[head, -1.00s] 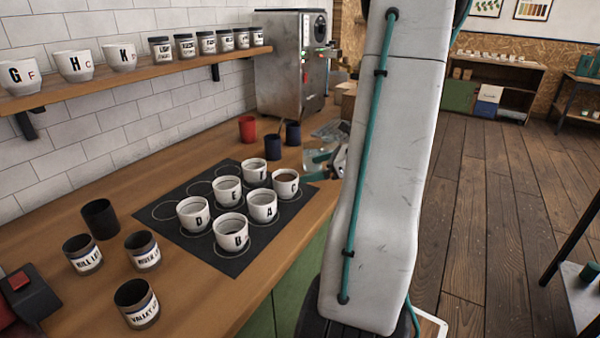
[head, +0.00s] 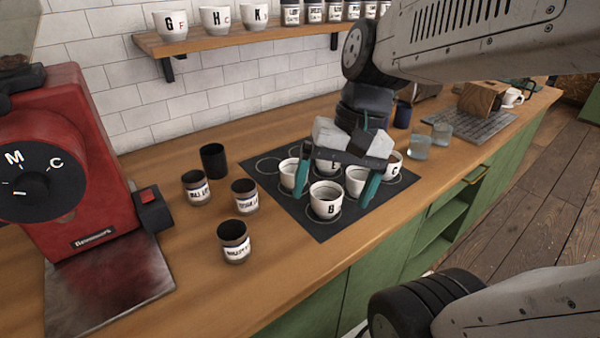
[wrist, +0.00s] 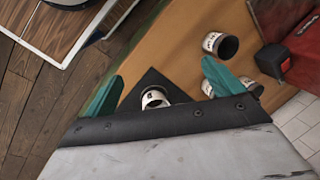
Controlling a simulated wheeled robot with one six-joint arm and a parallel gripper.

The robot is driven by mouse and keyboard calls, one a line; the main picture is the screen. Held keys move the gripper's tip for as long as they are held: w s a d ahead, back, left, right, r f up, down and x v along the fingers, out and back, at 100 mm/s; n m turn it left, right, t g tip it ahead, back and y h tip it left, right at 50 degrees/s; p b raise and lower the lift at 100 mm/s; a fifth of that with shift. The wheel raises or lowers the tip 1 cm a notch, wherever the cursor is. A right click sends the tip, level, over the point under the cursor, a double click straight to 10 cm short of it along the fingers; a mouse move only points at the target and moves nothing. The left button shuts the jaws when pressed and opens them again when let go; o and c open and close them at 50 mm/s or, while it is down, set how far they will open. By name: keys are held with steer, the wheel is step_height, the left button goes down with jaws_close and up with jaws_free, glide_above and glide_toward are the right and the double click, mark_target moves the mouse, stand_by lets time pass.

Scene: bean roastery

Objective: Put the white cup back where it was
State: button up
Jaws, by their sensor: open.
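Several white lettered cups stand on the dark mat (head: 310,228), including the front cup (head: 326,203), a left cup (head: 287,173) and a right cup (head: 394,160). Others behind are partly hidden by my gripper (head: 337,188). It is open over the mat, its green fingers spread to either side of the front cup in the head view; I cannot tell whether they touch any cup. In the wrist view one white cup (wrist: 154,96) shows between the fingers. Another white cup (head: 511,97) stands far right, beyond a wooden box. Which cup the task means is unclear.
Several dark labelled jars (head: 234,240) stand left of the mat, beside a red machine (head: 80,150). Two clear glasses (head: 420,148) stand on the right. Lettered cups (head: 219,19) line the wall shelf (head: 220,42).

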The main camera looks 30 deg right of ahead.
steer(key=shift+s+a+r+n+t+h, duration=0.2)
steer(key=shift+s+n+h, duration=0.25)
steer(key=shift+s+n, duration=0.4)
steer(key=shift+s+a+r+n+t+h, duration=0.2)
steer(key=shift+s+n+h, duration=0.35)
steer(key=shift+n, duration=0.55)
steer(key=shift+s+a+r+n+t+h, duration=0.1)
steer(key=shift+s+a+n+h, duration=0.25)
steer(key=shift+s+n, duration=0.5)
steer(key=shift+w+d, duration=0.1)
steer(key=shift+w, duration=0.05)
